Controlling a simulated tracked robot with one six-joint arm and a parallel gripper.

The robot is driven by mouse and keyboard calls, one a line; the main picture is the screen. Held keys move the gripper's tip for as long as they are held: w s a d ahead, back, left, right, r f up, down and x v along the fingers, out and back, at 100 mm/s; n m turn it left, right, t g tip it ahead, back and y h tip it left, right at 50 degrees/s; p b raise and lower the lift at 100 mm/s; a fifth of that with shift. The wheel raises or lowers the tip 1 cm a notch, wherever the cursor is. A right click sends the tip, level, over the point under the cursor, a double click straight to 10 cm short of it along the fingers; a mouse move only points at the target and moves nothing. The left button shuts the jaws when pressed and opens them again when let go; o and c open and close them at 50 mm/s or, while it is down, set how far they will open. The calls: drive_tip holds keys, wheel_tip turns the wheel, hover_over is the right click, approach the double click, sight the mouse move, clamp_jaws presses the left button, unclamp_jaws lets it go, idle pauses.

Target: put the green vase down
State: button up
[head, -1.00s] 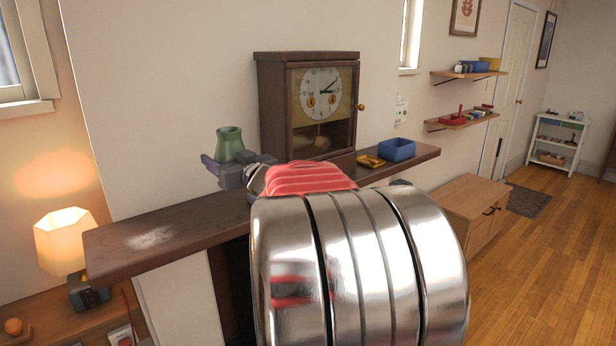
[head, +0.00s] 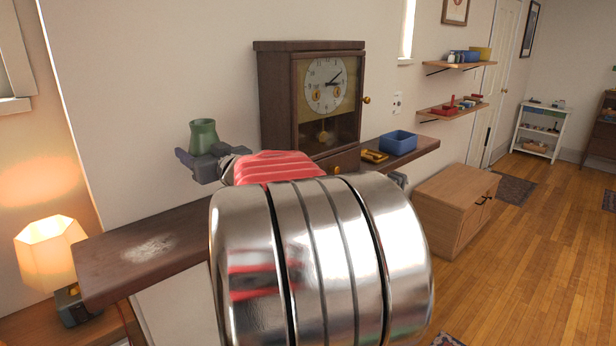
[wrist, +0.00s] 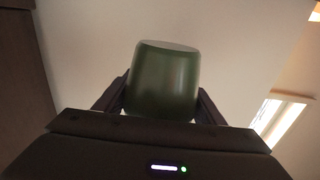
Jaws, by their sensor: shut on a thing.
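The green vase (head: 203,136) is held above the dark wooden mantel shelf (head: 196,216), to the left of the clock. My gripper (head: 194,160) is shut on the vase, with its fingers around the lower part. In the wrist view the vase (wrist: 165,80) stands between the two dark fingers (wrist: 163,100) against the plain wall. The vase looks upright in the head view. My arm hides the middle of the shelf.
A wooden clock (head: 312,98) stands on the shelf, with a yellow object (head: 374,156) and a blue box (head: 398,143) to its right. The shelf's left part is bare except for a pale worn patch (head: 149,248). A lit lamp (head: 50,250) is below left.

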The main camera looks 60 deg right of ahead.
wheel_tip(320, 180, down, 6)
idle(0.5)
drive_tip(key=shift+f, duration=0.15)
drive_tip(key=shift+f, duration=1.8)
drive_tip(key=shift+f, duration=0.1)
drive_tip(key=o, duration=1.4)
drive_tip(key=shift+s, duration=0.1)
